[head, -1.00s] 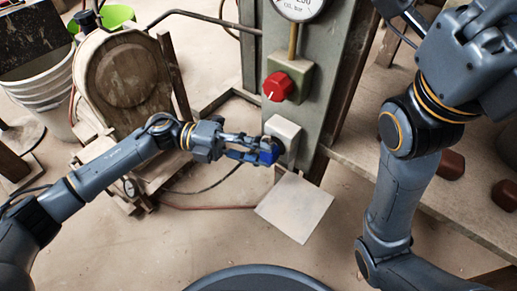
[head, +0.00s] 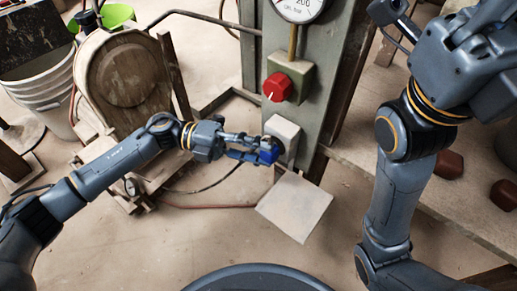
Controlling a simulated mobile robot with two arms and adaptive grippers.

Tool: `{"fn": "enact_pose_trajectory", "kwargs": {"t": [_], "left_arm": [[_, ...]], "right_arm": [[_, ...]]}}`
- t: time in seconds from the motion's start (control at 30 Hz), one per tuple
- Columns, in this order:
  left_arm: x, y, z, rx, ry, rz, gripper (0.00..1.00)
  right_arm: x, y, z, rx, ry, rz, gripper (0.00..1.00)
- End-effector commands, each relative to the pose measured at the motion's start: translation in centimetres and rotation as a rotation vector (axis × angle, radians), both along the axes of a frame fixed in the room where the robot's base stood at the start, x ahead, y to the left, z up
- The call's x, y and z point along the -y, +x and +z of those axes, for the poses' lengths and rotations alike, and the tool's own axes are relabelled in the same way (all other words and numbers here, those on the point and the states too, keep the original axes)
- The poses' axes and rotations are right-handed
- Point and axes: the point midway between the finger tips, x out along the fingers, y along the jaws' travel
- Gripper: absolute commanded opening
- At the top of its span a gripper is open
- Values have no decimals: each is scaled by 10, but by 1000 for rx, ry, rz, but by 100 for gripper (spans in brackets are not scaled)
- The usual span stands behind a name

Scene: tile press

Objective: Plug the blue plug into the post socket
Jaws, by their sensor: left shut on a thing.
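The blue plug (head: 268,153) is in the jaws of my left gripper (head: 253,150), at the left side of the socket box. The socket (head: 284,131) is a pale grey box on the green post (head: 314,130), below the red knob. The plug's front end is at the box's lower face; whether it is inside the opening I cannot tell, as the plug and gripper hide the contact. A dark cable (head: 213,184) trails from the plug down to the left. My right gripper is out of frame; only its arm shows at the right.
A red knob (head: 277,87) and a gauge (head: 300,6) are on the post above the socket. A pale plate (head: 294,206) sits below it. A wooden bench (head: 440,185) with reddish-brown blocks (head: 449,164) is at right. A white bucket (head: 45,95) stands at left. The front floor is clear.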

Motion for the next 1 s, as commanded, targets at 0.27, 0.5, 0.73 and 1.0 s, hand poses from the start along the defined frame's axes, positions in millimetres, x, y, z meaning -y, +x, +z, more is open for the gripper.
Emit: {"fn": "enact_pose_trajectory", "kwargs": {"t": [0.27,0.5,0.73,1.0], "left_arm": [[2,4,0,1,0,0,5],[5,6,0,0,0,0,5],[5,6,0,0,0,0,39],[5,6,0,0,0,0,63]], "right_arm": [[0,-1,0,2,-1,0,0],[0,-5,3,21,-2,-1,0],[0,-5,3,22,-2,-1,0],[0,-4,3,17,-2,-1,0]]}}
